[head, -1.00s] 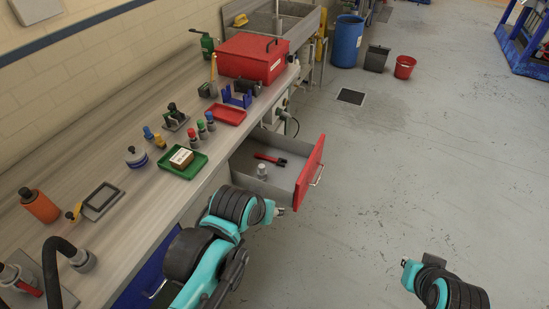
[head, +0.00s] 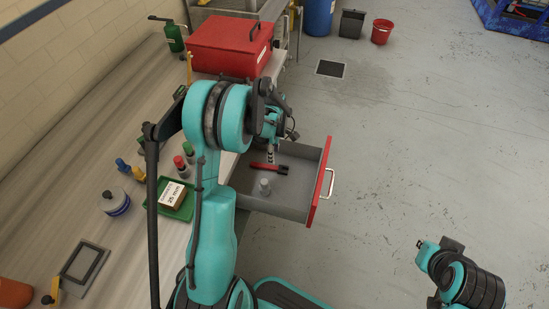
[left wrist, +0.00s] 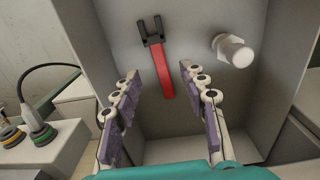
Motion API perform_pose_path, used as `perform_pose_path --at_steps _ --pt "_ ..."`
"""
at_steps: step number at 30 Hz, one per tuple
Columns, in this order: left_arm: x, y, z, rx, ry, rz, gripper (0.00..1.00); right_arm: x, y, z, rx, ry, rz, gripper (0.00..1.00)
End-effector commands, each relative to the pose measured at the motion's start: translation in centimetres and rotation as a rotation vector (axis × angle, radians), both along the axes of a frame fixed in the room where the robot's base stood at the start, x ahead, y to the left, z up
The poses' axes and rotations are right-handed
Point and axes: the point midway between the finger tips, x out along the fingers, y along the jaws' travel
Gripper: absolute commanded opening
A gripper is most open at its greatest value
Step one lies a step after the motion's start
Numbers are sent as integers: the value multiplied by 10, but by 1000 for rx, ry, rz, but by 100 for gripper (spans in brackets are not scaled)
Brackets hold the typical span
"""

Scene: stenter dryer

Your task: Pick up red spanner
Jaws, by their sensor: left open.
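The red spanner (head: 268,167) lies on the floor of an open drawer (head: 275,207). It has a red handle and a dark open jaw. In the left wrist view the spanner (left wrist: 163,68) lies ahead of my left gripper (left wrist: 154,88), its red handle reaching toward the space between the two fingers. My left gripper is open and empty, above the drawer and apart from the spanner. In the head view my left gripper (head: 270,153) is at the handle's end, partly hidden by my arm. My right arm shows at the lower right; its fingers are not clear.
A pale metal fitting (head: 264,187) stands in the drawer near the spanner; it also shows in the left wrist view (left wrist: 232,50). The drawer's red front (head: 321,182) and side walls surround both. A green tray (head: 172,199) and a red toolbox (head: 232,48) are on the bench.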

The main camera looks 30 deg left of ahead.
Motion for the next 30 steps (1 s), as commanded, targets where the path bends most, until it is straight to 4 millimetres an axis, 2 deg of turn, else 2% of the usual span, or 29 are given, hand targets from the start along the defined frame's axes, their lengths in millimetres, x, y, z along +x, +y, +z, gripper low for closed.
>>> perform_pose_path --at_steps 4,13,21,29,30 --pt "1 5 -16 -5 15 52 43 0 0 -2 0 0 0 0" --pt "1 5 -47 -5 15 52 43 0 0 -17 0 0 0 0" --pt "0 4 -87 -5 15 51 43 0 0 -40 0 0 0 0" --pt "0 4 -89 -4 16 50 43 0 0 -39 0 0 0 0" --pt "0 4 -89 -4 16 50 35 0 0 -39 0 0 0 0"
